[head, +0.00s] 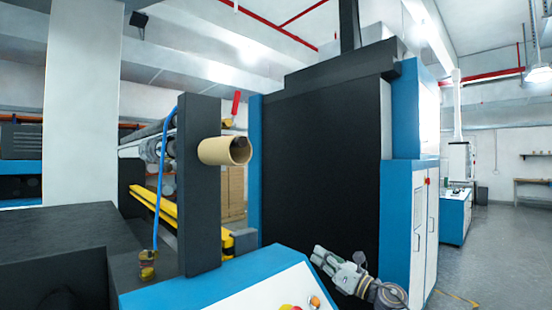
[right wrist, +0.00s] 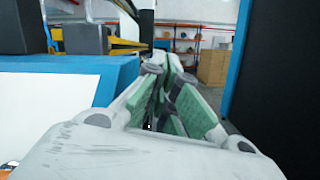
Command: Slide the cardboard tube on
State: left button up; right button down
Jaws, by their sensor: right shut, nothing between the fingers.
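The cardboard tube (head: 225,151) is in the head view, around a dark shaft end that shows inside its open mouth. It sits beside the dark upright post (head: 199,185) of the machine and lies level, its near end facing me. My right gripper (head: 318,252) is low and right of the tube, in front of the black machine panel, well apart from the tube. In the right wrist view its green-padded fingers (right wrist: 170,95) are shut with nothing between them. The tube does not show clearly in the right wrist view. My left gripper is not in view.
A blue and white control panel (head: 235,290) with buttons stands in front, left of my right gripper. A tall black machine (head: 320,160) and a blue-white cabinet (head: 410,230) stand behind and right. Open floor (head: 490,250) lies at the far right. Cardboard boxes (right wrist: 212,67) are at the back.

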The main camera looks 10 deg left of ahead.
jog(key=s+a+r+n+g+b, duration=0.1)
jog(key=s+a+r+n+g, duration=0.25)
jog(key=s+r+n, duration=0.5)
jog(key=s+a+r+n+g+b, duration=0.2)
jog(key=s+a+r+n, duration=0.25)
jog(key=r+n, duration=0.65)
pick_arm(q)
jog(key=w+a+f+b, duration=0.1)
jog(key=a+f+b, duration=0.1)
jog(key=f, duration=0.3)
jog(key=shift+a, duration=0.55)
pick_arm(e)
jog(key=s+a+r+n+t+h, duration=0.1)
jog(key=s+r+n+t, duration=0.3)
jog(key=s+r+n, duration=0.6)
jog(key=s+r+h, duration=0.1)
jog(key=s+r, duration=0.4)
jog(key=s, duration=0.1)
jog(key=shift+s+a+r+h, duration=0.15)
jog(key=shift+s+a+h, duration=0.1)
jog(key=shift+h, duration=0.05)
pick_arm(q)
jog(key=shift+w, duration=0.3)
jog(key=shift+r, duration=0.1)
pick_arm(e)
jog(key=shift+w+a, duration=0.1)
